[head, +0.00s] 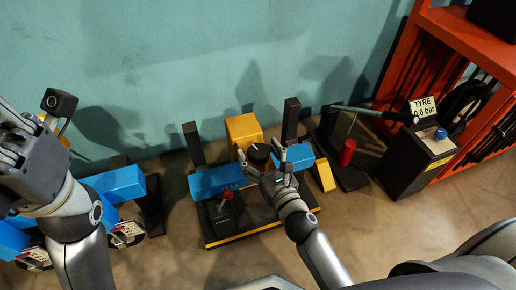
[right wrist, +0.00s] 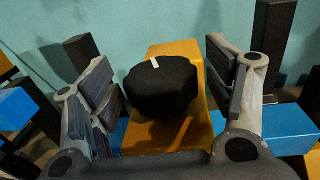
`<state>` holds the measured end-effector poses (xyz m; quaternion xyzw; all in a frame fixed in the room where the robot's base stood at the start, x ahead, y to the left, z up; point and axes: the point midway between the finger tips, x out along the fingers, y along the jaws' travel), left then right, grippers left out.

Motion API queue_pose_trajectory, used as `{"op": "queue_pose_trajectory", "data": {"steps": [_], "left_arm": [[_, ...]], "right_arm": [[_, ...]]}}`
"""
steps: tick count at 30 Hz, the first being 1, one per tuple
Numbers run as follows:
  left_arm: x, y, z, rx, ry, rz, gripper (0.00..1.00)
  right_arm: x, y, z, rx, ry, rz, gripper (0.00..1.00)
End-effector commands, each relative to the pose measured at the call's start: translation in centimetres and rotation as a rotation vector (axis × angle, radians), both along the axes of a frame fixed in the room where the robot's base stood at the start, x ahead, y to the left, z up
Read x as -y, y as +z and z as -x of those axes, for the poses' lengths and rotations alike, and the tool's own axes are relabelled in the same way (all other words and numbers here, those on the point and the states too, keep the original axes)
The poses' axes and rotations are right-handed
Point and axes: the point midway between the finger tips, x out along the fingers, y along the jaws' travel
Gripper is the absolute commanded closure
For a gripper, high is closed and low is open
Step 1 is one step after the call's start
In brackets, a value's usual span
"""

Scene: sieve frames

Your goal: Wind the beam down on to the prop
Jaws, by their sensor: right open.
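A black round knob (head: 258,153) with a white mark sits on the front of a yellow housing (head: 243,127). A blue beam (head: 214,181) runs across below it between dark posts (head: 194,146). My right gripper (head: 262,150) is open, with its fingers on either side of the knob. In the right wrist view the knob (right wrist: 163,88) stands between the fingers, with gaps visible on both sides. I cannot tell for certain which part is the prop; a yellow wedge (head: 323,174) stands at the beam's right end. My left gripper (head: 14,120) is raised at the left; its jaws are unclear.
A red-knobbed lever (head: 225,196) stands in front of the beam. Other blue parts (head: 118,184) lie to the left, under my left arm. A red cylinder (head: 347,152), a dark tyre-gauge box (head: 416,158) and an orange rack (head: 470,45) stand at the right.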

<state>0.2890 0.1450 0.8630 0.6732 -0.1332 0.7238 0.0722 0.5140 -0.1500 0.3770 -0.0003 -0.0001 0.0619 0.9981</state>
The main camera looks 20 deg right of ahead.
Motion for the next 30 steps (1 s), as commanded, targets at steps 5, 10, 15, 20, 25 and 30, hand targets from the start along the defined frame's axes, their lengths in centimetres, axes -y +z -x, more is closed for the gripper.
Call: {"op": "queue_pose_trajectory", "data": {"steps": [5,10,15,20,25,30], "left_arm": [[-0.01,-0.03,-0.01,-0.003,-0.001,0.001,1.00],[-0.01,-0.08,-0.03,-0.004,-0.001,0.001,1.00],[-0.01,-0.15,-0.10,-0.007,-0.001,0.001,1.00],[0.00,-0.19,-0.14,-0.010,-0.001,0.000,1.00],[0.01,-0.20,-0.16,-0.010,0.000,0.000,1.00],[0.01,-0.11,-0.16,-0.010,0.000,0.000,1.00]], "right_arm": [[-0.10,0.03,-0.97,0.000,0.000,0.000,0.25],[-0.12,-0.02,-1.10,-0.001,0.000,-0.001,0.25],[-0.11,-0.02,-1.07,-0.001,0.000,0.000,0.30],[-0.11,-0.01,-1.06,-0.001,0.000,0.000,0.50],[-0.12,-0.01,-1.05,0.000,0.000,0.000,0.71],[-0.11,0.02,-1.05,-0.001,0.006,0.001,0.71]]}}
